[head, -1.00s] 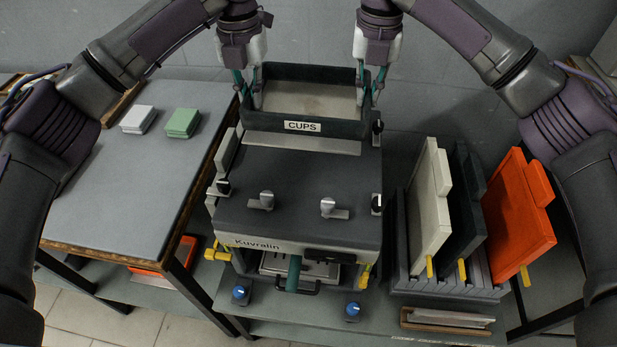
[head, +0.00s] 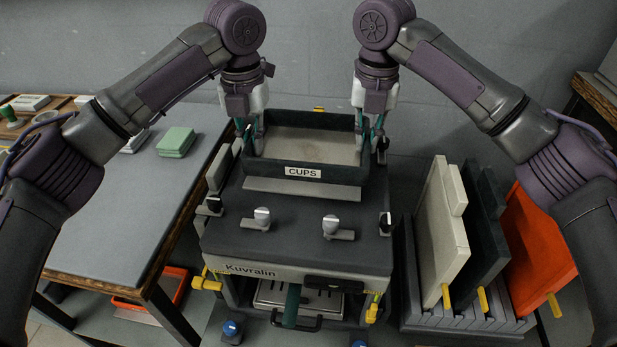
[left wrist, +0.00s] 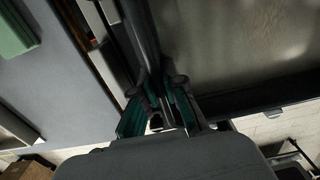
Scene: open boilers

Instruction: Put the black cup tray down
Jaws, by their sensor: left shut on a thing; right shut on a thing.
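The black cup tray (head: 345,176), labelled "CUPS", is level over the rear of the dark top of the boiler (head: 290,222), marked "Kuvralin". I cannot tell whether its underside touches. My left gripper (head: 253,140) is shut on the tray's left wall, and my right gripper (head: 374,140) is shut on its right wall. In the left wrist view the left gripper's teal fingers (left wrist: 160,105) pinch the dark tray wall; the tray's floor (left wrist: 225,40) shows beyond. The tray looks empty in the head view. A light strip (head: 303,188) shows in front of it.
Knobs (head: 262,217) stand on the boiler top in front of the tray. A grey table (head: 120,215) with a green block (head: 177,141) is at left. A rack (head: 465,318) with white, black and orange panels stands close on the right.

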